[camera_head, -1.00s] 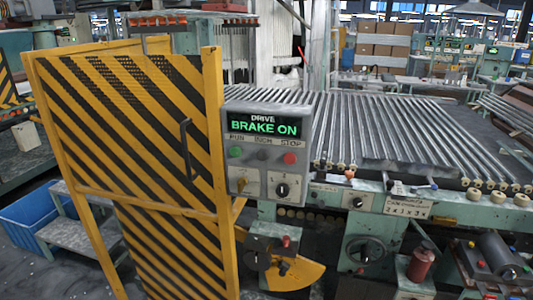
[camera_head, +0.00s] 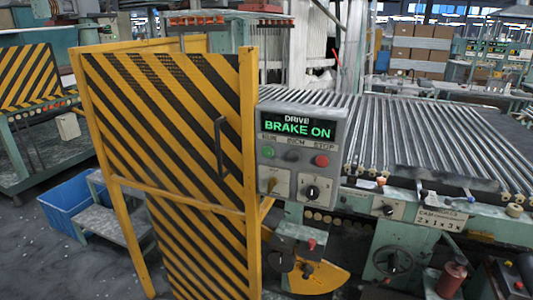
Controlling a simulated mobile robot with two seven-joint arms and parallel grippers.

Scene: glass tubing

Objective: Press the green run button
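The drive control panel (camera_head: 283,172) is a grey box beside the striped gate. Its display (camera_head: 297,126) reads "DRIVE BRAKE ON" in green letters. The green run button (camera_head: 267,153) sits under the RUN label at the panel's left. A dark button (camera_head: 292,155) is in the middle and a red stop button (camera_head: 321,161) is at the right. Two switches sit below them: a brass-coloured one (camera_head: 272,185) and a black knob (camera_head: 312,192). Neither of my grippers is in view, and nothing covers the run button.
A yellow-and-black striped gate (camera_head: 170,130) with a dark handle (camera_head: 220,148) stands directly left of the panel. A roller bed (camera_head: 430,135) stretches right behind it. A machine front with a dark handwheel (camera_head: 393,261) is at lower right. A blue bin (camera_head: 68,205) stands on the floor at left.

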